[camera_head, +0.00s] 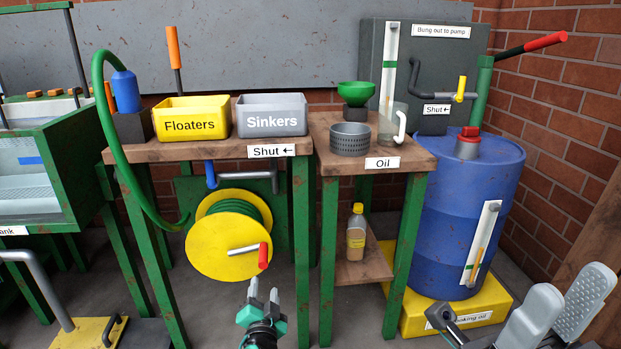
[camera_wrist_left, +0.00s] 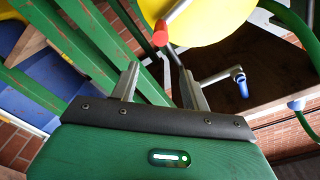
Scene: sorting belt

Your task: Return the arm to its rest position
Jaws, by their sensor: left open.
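My left gripper (camera_head: 264,291) is low in the middle of the head view, in front of the green-legged tables. Its two grey fingers are apart, with nothing between them. In the left wrist view the open fingers (camera_wrist_left: 158,76) point toward the yellow hose reel (camera_wrist_left: 218,22) and its red crank handle (camera_wrist_left: 160,34). In the head view the same reel (camera_head: 205,247) hangs under the left table, with its red handle (camera_head: 263,256) just above the fingertips. I see no contact between them.
Floaters (camera_head: 190,125) and Sinkers (camera_head: 270,122) bins stand on the left table. The right table holds a grey basket (camera_head: 350,139), with an oil bottle (camera_head: 356,232) on its shelf. A blue drum (camera_head: 465,200) stands right.

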